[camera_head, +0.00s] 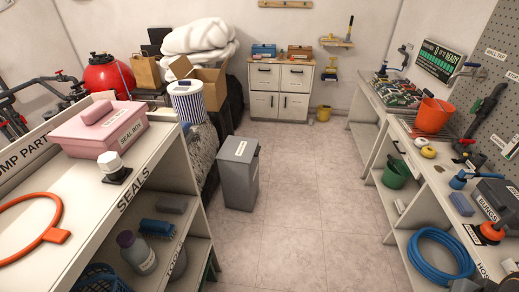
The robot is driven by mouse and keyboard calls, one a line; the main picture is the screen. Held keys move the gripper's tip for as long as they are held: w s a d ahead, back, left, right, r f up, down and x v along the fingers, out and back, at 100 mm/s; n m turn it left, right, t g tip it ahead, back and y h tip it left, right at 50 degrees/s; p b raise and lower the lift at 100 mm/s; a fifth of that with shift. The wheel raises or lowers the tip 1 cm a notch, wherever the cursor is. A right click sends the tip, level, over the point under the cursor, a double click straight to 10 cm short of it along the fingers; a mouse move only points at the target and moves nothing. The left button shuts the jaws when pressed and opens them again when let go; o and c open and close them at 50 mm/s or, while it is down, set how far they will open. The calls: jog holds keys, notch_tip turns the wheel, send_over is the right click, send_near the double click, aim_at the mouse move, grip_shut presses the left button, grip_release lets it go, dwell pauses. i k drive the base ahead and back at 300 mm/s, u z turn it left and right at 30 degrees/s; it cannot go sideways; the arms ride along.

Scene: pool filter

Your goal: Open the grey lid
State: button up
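A tall grey bin (238,185) stands on the tiled floor near the middle of the view. Its flat grey lid (239,149) carries a small white label and appears closed. A dark grey box (496,200) labelled "BUNGS" sits on the right bench, and its grey top also looks shut. I cannot tell which of the two lids the task means. My gripper is not seen in this view.
A left shelf unit (150,175) bears a pink seal box (100,128) and an orange ring (35,222). The right bench (440,185) holds an orange bucket (434,115), with a blue hose (438,255) below.

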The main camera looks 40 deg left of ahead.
aim_at(235, 148)
jog(key=u, duration=1.5)
jog(key=i, duration=2.55)
jog(key=u, duration=0.6)
